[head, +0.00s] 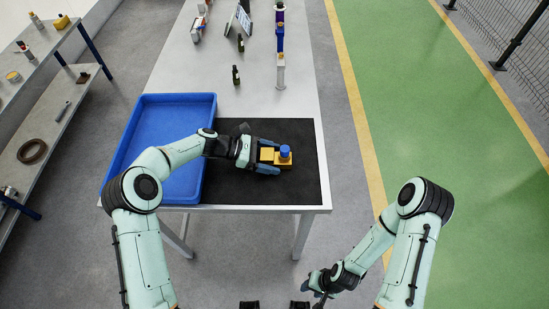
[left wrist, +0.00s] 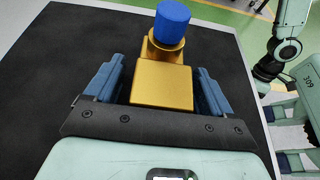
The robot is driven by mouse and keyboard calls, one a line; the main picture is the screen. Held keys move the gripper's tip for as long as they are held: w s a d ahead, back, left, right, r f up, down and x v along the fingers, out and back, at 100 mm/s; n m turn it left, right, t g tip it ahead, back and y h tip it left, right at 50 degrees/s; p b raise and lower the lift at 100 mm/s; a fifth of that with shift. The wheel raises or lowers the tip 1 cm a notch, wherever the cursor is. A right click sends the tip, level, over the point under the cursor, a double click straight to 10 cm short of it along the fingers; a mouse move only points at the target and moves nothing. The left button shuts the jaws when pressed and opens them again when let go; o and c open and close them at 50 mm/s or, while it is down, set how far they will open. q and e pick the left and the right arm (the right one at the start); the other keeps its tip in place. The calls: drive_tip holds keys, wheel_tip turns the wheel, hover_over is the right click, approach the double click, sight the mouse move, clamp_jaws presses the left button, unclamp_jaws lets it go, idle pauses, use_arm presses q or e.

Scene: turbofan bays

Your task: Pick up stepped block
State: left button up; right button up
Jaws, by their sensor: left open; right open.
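The stepped block (head: 267,155) is golden yellow and lies on the black mat (head: 230,188). A blue cylinder (head: 285,151) stands on its right end. In the left wrist view the block's flat golden part (left wrist: 162,86) lies between my two blue fingers, with the blue cylinder (left wrist: 172,22) beyond. My left gripper (head: 272,156) is open around the block; gaps seem to show on both sides, and contact cannot be told. The block's underside is hidden. My right gripper (head: 318,283) is open, low at the front, away from the table.
A blue tray (head: 210,105) stands left of the mat, under my left arm. Small dark bottles (head: 236,75) and a column of coloured parts (head: 280,45) stand farther back. A shelf (head: 62,100) with loose items is at the left.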

use_arm(q)
drive_tip(key=c, duration=1.3)
drive_tip(key=shift+r, duration=0.1)
